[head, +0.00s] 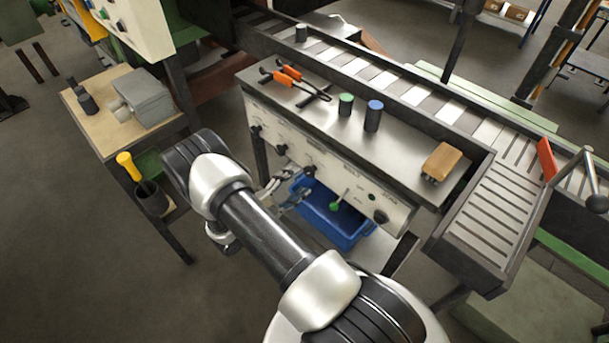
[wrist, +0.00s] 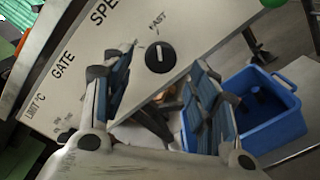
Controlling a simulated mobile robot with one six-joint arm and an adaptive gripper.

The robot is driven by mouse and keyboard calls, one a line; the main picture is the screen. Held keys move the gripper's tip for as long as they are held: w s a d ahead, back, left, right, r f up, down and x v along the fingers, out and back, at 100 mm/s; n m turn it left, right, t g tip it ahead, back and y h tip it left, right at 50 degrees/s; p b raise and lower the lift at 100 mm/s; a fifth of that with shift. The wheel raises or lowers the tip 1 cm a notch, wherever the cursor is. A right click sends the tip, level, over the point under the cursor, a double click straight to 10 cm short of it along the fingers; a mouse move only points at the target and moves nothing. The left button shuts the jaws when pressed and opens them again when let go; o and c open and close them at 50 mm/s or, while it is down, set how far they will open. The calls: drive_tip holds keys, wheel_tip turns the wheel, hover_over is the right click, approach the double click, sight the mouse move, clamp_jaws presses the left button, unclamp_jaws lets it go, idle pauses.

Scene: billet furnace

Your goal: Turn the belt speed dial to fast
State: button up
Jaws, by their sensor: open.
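The belt speed dial (wrist: 160,57) is a round black knob with a white line on the pale panel in the wrist view. The word FAST stands above it, with part of the word SPEED to its left. The white line runs nearly upright in the picture; I cannot tell its exact setting. The dial also shows in the head view (head: 309,171), on the bench's front panel. My gripper (wrist: 160,82) is open, with its blue-padded fingers on either side of the dial in the picture. No contact with the dial shows. In the head view my gripper (head: 282,185) is close to the panel.
More black knobs (head: 256,133) and a green-tipped lever (head: 338,203) are on the same panel (head: 355,180). A blue bin (wrist: 262,112) sits below.

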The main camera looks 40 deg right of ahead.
drive_tip(key=a, duration=0.6)
drive_tip(key=shift+s+a, duration=0.3)
drive_tip(key=shift+a, duration=0.05)
